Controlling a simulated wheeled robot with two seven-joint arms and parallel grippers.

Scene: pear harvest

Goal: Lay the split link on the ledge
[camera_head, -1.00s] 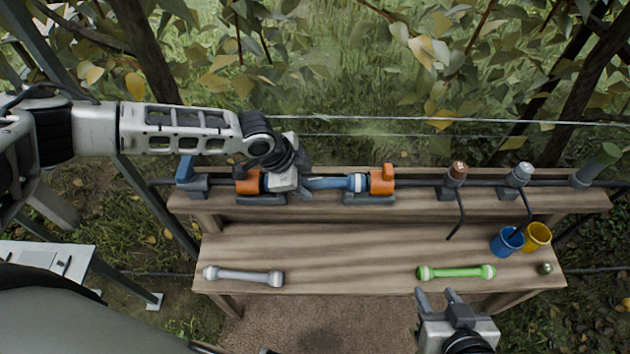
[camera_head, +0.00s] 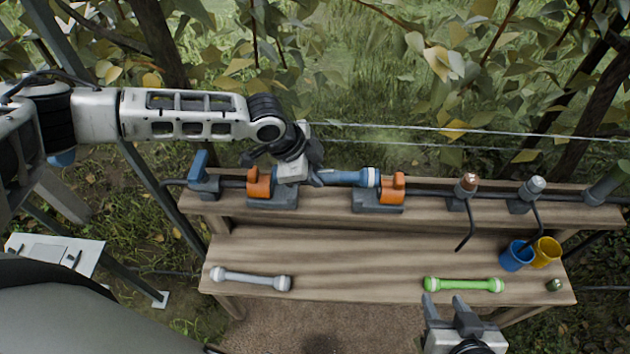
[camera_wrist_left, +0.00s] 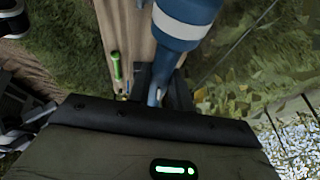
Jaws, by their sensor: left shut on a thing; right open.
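A blue link (camera_head: 345,178) with a pale band near its right end is held in my left gripper (camera_head: 300,175), which is shut on it. It lies roughly level, just above and behind the two orange-levered clamps, and looks clear of them. My gripper hides its left part. Its blue body and white band show large in the left wrist view (camera_wrist_left: 180,22). I cannot make out a split. The wooden ledge (camera_head: 330,245) is the lower board in front of the clamps. My right gripper (camera_head: 446,304) is open and empty at the ledge's front edge.
A grey link (camera_head: 250,279) lies at the ledge's left and a green link (camera_head: 463,285) at its right. A blue cup (camera_head: 516,257) and a yellow cup (camera_head: 545,252) stand far right. The left clamp (camera_head: 272,200) and right clamp (camera_head: 378,202) sit on the upper shelf. The ledge's middle is clear.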

